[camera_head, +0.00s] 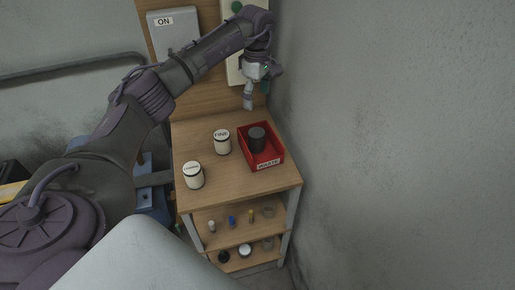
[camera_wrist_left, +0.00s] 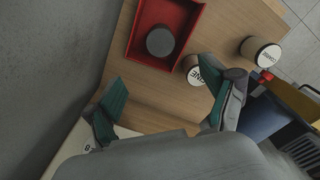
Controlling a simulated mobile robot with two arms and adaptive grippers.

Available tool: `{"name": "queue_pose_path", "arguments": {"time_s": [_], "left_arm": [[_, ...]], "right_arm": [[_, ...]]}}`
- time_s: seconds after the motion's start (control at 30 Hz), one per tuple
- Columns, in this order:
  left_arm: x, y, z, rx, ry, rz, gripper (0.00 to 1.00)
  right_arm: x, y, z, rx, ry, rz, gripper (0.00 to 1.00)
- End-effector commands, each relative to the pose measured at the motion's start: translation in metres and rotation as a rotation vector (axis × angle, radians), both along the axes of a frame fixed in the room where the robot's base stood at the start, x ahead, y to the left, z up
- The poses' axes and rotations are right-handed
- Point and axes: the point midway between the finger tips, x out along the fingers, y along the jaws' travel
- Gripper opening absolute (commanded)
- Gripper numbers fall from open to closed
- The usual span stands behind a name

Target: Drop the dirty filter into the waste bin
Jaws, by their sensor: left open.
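The dirty filter appears to be the dark grey cylinder (camera_head: 257,142) standing inside the red waste bin (camera_head: 280,155), a shallow tray with a "WASTE" label on its front. In the left wrist view, the dark cylinder (camera_wrist_left: 160,41) is seen from above within the red walls of the bin (camera_wrist_left: 149,61), apart from my fingers. My left gripper (camera_head: 248,100) is above the table's back, behind the bin. In the wrist view my left gripper (camera_wrist_left: 165,105) has its green-padded fingers wide apart, with nothing between them. My right gripper is not in view.
White canisters marked "FINE" (camera_head: 222,146) and, less legibly, "COARSE" (camera_head: 193,178) stand left of the bin. A grey "ON" box (camera_head: 174,32) is on the back panel. A wall (camera_head: 400,150) rises right of the table. Small parts sit on lower shelves (camera_head: 238,235).

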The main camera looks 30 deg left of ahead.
Motion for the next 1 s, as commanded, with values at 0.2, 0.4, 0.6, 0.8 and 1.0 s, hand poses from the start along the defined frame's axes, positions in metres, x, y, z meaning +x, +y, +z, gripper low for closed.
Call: {"name": "queue_pose_path", "arguments": {"time_s": [0.2,0.4,0.6,0.8,1.0], "left_arm": [[0.0,0.0,0.043,0.0,-0.003,0.001,0.84],[0.0,0.0,0.059,0.0,0.0,0.001,0.84],[-0.001,0.0,0.061,0.0,0.002,0.001,0.84],[0.0,0.0,0.061,0.0,0.001,0.0,0.84],[0.0,0.0,0.061,0.0,0.001,0.001,0.84]], "right_arm": [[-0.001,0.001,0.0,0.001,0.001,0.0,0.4],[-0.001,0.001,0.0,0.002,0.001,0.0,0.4],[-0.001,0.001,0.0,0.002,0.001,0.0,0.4],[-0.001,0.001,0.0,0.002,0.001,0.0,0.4],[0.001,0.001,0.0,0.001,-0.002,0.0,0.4]]}}
